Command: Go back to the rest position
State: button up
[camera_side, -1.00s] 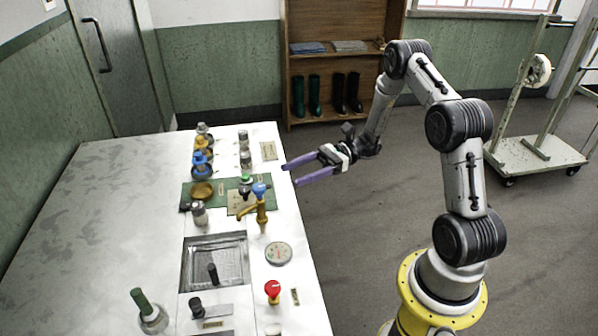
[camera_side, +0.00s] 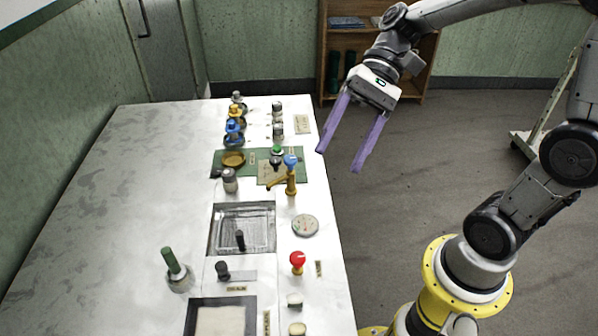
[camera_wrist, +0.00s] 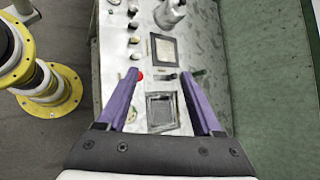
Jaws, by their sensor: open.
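My gripper (camera_side: 338,160) has two purple fingers spread apart with nothing between them. In the side view it hangs in the air off the right edge of the worktable (camera_side: 120,200), above the dark floor side, fingers pointing down and to the left. In the wrist view its fingers (camera_wrist: 165,103) frame part of the table far below, including the square basin (camera_wrist: 162,110). It touches nothing that I can see.
The basin (camera_side: 214,228) is sunk in the table. A green-handled item (camera_side: 171,262) stands left. A wooden shelf (camera_side: 430,60) is behind.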

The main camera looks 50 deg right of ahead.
jog(key=s+d+n+t+h, duration=0.3)
jog(key=s+n+h, duration=0.3)
jog(key=s, duration=0.3)
jog(key=d+f+n+t+h, duration=0.1)
jog(key=d+n+t+h, duration=0.1)
jog(key=d, duration=0.4)
jog(key=shift+d+f+n+t+h, duration=0.35)
jog(key=shift+t+h, duration=0.35)
jog(key=shift+h, duration=0.3)
jog(key=shift+w, duration=0.1)
